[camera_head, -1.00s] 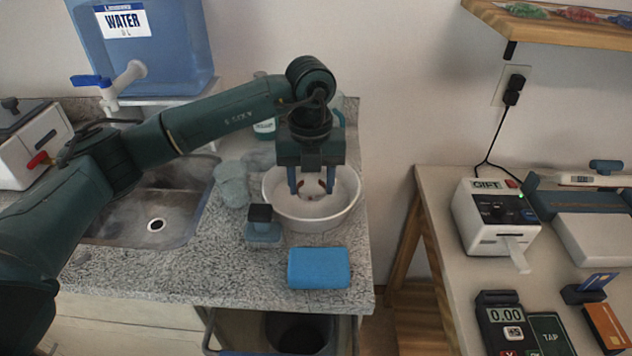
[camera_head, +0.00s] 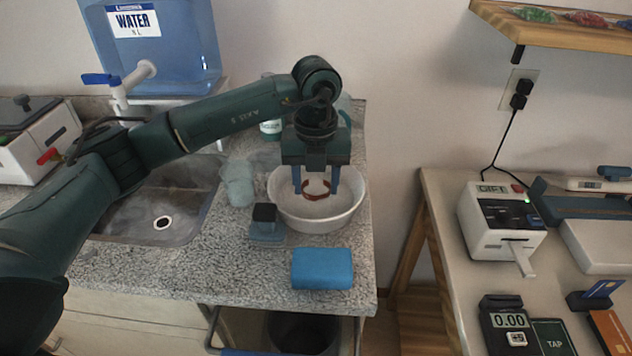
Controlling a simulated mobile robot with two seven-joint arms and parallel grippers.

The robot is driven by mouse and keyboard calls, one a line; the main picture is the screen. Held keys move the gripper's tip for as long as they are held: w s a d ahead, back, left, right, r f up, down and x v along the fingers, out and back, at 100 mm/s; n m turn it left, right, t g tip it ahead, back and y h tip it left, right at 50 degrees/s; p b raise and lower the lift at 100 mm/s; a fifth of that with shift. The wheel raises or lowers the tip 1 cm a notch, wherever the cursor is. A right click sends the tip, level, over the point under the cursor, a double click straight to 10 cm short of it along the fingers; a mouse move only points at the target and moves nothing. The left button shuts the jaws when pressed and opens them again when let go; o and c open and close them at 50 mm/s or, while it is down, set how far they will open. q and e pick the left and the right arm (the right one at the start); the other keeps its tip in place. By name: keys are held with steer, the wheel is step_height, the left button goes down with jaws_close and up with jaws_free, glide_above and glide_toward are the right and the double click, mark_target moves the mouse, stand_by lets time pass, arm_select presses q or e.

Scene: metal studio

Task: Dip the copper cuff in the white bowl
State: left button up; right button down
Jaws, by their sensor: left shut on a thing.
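The white bowl (camera_head: 345,217) stands on the speckled counter near its right edge. My left gripper (camera_head: 316,187) points down over the bowl and is shut on the copper cuff (camera_head: 316,195), a reddish open ring. The cuff shows between the fingertips, within the bowl's outline. I cannot tell whether it touches what is in the bowl. My right gripper is not in view.
A blue sponge block (camera_head: 322,268) lies in front of the bowl, and a dark-topped brush (camera_head: 265,222) stands to its left. A cloudy cup (camera_head: 238,184) is near the sink (camera_head: 150,212). A water tank (camera_head: 155,45) stands behind. A side table (camera_head: 440,200) with devices is at right.

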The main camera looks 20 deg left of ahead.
arm_select(q)
steer(key=shift+f+b, duration=0.6)
steer(key=shift+f, duration=0.1)
steer(key=shift+r+p, duration=0.5)
steer(key=shift+r, duration=0.2)
steer(key=shift+f+b, duration=0.6)
steer(key=shift+f, duration=0.1)
steer(key=shift+r+p, duration=0.5)
steer(key=shift+r, duration=0.25)
steer(key=shift+f+b, duration=0.55)
steer(key=shift+f, duration=0.2)
steer(key=shift+r+p, duration=0.45)
steer(key=shift+r, duration=0.3)
steer(key=shift+f+b, duration=0.55)
steer(key=shift+f, duration=0.2)
steer(key=shift+r+p, duration=0.5)
steer(key=shift+r, duration=0.25)
steer(key=shift+f+b, duration=0.6)
steer(key=shift+f, duration=0.15)
steer(key=shift+r, duration=0.1)
